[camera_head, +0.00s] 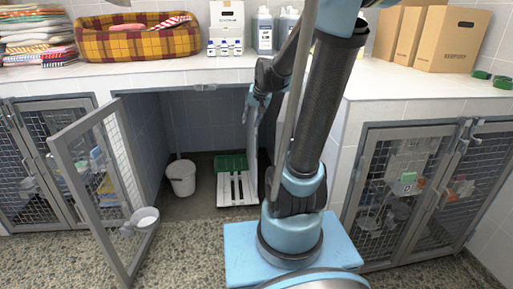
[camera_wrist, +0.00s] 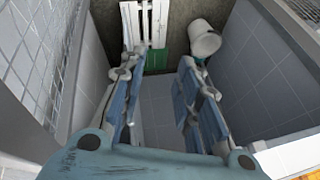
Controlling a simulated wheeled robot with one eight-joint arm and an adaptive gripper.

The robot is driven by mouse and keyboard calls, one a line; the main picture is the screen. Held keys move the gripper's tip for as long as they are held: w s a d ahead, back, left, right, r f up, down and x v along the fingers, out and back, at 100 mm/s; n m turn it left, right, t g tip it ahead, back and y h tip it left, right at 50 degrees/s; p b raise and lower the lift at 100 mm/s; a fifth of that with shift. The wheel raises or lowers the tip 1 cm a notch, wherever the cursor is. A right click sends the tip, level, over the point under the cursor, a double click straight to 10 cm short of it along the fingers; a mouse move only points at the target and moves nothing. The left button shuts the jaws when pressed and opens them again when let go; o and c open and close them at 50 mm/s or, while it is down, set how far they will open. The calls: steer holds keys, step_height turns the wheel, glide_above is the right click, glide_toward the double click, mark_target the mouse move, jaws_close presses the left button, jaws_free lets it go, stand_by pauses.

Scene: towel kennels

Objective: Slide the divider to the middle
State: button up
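The divider appears to be the grey-framed mesh panel at the left of the wrist view (camera_wrist: 32,45). In the head view, the right side of the open kennel bay is largely hidden behind my arm, and I cannot make the panel out clearly there. My gripper (camera_head: 258,103) reaches into the upper right of the bay. In the wrist view my gripper (camera_wrist: 163,62) has its two blue-padded fingers apart, with nothing held between them. The panel lies beside the left finger; I cannot tell whether they touch.
A hinged mesh door (camera_head: 105,190) stands open at the bay's left, with a bowl (camera_head: 146,217) on it. A white bucket (camera_head: 182,178), a pale slatted rack (camera_head: 238,190) and a green tray (camera_head: 230,162) stand inside. Closed mesh doors (camera_head: 405,190) are at right. The counter above holds boxes, bottles and towels.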

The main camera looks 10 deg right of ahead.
steer(key=w+d+f+h, duration=0.1)
steer(key=w+f, duration=0.1)
steer(key=w, duration=0.4)
steer(key=w+d+f, duration=0.2)
steer(key=w+f, duration=0.1)
steer(key=w, duration=0.4)
steer(key=g+h, duration=0.1)
steer(key=h, duration=0.1)
glide_toward(257, 142)
steer(key=shift+n, duration=0.3)
steer(key=x, duration=1.2)
